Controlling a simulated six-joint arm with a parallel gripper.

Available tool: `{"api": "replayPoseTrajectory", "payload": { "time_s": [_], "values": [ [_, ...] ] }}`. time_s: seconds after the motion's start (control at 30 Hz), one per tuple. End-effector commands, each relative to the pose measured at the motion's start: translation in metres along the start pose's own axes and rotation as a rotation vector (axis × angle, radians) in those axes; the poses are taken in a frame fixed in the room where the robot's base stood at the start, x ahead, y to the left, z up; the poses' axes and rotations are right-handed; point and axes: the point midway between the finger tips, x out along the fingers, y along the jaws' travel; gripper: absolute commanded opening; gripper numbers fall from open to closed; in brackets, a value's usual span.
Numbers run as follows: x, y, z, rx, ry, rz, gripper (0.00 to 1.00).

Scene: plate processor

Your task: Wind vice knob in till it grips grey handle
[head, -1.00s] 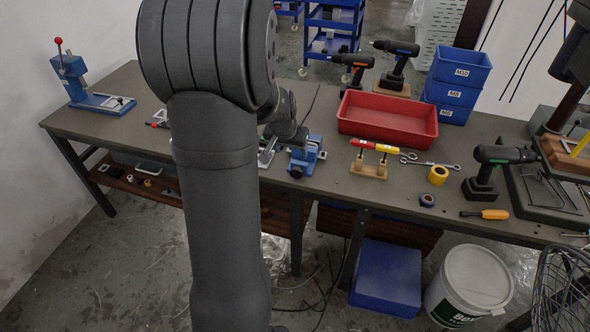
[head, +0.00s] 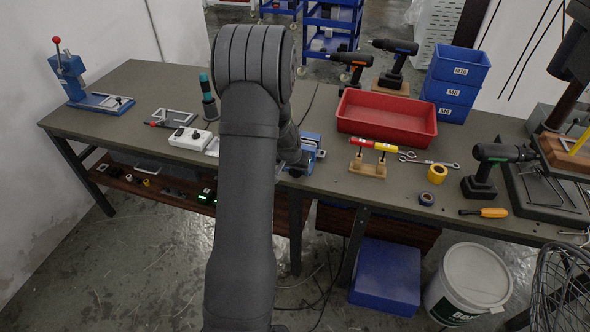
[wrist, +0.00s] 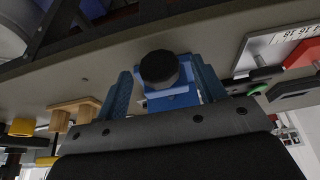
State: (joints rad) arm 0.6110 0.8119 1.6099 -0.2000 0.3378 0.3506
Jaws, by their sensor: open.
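The blue vice (head: 311,145) stands at the front edge of the bench, partly hidden by my arm in the head view. In the wrist view the vice body (wrist: 172,100) is straight ahead, its round black knob (wrist: 160,68) facing me. My gripper (wrist: 163,82) is open, with one blue-grey finger on each side of the knob in the picture. Gaps show between the knob and both fingers, so neither is seen touching it. My gripper is hidden behind my arm in the head view. I cannot make out the grey handle or the vice jaws clearly.
A wooden stand (head: 367,168) with red and yellow pieces is right of the vice. A red tray (head: 388,118) lies behind it. Left of my arm are a white box (head: 190,138) and an upright teal-topped tool (head: 207,97). The bench edge runs just below the vice.

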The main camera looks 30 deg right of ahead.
Motion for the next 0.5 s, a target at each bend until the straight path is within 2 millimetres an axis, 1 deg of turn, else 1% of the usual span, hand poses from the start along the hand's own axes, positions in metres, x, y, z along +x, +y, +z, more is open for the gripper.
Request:
{"api": "replayPoseTrajectory", "payload": {
  "time_s": [0.1,0.37,0.4,0.47,0.5],
  "values": [
    [0.0050,0.0002,0.0003,0.000,-0.001,0.000,0.64],
    [0.0057,0.0002,0.0002,0.000,0.000,0.000,0.64],
    [0.0057,0.0002,0.0002,0.000,0.000,0.000,0.60],
    [0.0057,0.0002,0.0003,0.000,0.000,0.000,0.48],
    [0.0057,0.0002,0.0003,0.000,0.000,0.000,0.40]
  ]
}}
